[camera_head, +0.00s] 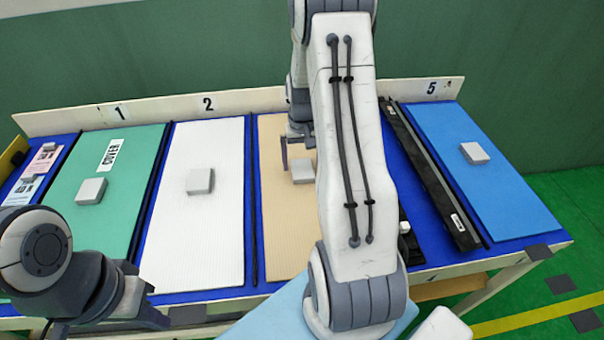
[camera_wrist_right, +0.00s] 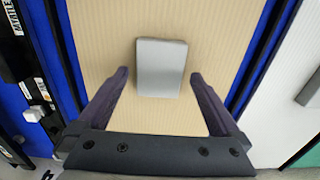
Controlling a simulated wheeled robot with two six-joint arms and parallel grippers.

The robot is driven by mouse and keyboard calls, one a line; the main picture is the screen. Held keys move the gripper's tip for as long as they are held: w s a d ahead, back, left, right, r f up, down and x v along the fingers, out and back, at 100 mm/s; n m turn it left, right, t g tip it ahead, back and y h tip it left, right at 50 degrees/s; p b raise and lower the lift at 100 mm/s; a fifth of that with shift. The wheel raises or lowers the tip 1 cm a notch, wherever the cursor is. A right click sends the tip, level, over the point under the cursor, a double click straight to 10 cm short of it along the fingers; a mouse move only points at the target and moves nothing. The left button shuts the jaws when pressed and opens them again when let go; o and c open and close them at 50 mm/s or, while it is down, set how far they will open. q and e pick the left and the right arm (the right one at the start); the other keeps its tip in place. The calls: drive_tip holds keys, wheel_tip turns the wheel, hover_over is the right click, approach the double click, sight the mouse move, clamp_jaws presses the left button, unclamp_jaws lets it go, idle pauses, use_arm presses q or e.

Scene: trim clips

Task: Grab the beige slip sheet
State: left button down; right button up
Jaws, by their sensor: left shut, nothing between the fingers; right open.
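The beige slip sheet (camera_head: 275,215) lies flat on the blue table, between the white sheet and my right arm, which hides its right part in the head view. A grey block (camera_head: 303,172) rests on it. My right gripper (camera_head: 298,150) is over the sheet by the block. In the right wrist view the block (camera_wrist_right: 161,68) shows between the spread, empty fingers of that gripper (camera_wrist_right: 160,74), with the beige sheet (camera_wrist_right: 120,25) beneath. I cannot tell whether the fingertips touch it. My left gripper (camera_head: 160,318) is shut and empty at the lower left, near the table's front edge.
A green sheet (camera_head: 125,200), a white sheet (camera_head: 205,240) and a blue sheet (camera_head: 470,150) lie flat, each with a grey block on top. Long black trim strips (camera_head: 440,190) lie left of the blue sheet. A numbered board (camera_head: 235,98) runs along the back edge.

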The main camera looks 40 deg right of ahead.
drive_tip(key=shift+f, duration=0.8)
drive_tip(key=c, duration=1.5)
drive_tip(key=shift+r, duration=0.1)
